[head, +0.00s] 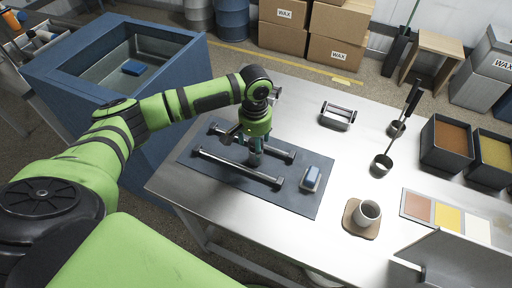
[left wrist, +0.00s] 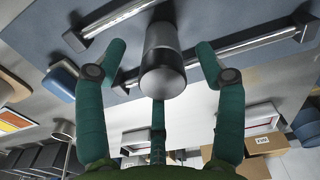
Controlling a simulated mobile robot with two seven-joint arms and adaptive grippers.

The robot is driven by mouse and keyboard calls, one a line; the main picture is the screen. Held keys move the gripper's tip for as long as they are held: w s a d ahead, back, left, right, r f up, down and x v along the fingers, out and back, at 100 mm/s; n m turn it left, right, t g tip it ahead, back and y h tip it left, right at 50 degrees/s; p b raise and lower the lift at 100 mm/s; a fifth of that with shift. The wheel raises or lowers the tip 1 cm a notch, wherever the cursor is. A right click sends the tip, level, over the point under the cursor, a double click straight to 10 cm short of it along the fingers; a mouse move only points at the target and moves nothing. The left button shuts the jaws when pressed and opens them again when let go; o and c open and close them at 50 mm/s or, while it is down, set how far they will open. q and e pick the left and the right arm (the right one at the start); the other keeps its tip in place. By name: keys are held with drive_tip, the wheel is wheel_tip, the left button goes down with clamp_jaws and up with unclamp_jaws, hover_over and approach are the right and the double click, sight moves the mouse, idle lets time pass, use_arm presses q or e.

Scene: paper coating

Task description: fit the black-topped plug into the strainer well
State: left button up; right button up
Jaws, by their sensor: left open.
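My left gripper (head: 254,147) points down over the dark mat, between two metal bars. Its teal fingers are open and spread in the left wrist view (left wrist: 160,62). A grey cylinder with a rounded black top, which looks like the plug (left wrist: 162,72), stands between the fingers with visible gaps at the sides. In the head view only a small grey part of the plug (head: 255,160) shows below the fingers. I cannot pick out the strainer well for certain in either view. My right gripper is not in view.
The dark mat (head: 225,186) holds a front bar (head: 238,168) and a blue-topped block (head: 311,178). A cup (head: 368,212) on a brown coaster, a ladle (head: 381,165) and a metal frame (head: 338,115) stand to the right. A blue basin (head: 60,78) is at the left.

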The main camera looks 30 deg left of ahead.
use_arm(q)
drive_tip(key=shift+w+f, duration=0.1)
drive_tip(key=shift+f, duration=0.6)
drive_tip(key=c, duration=1.4)
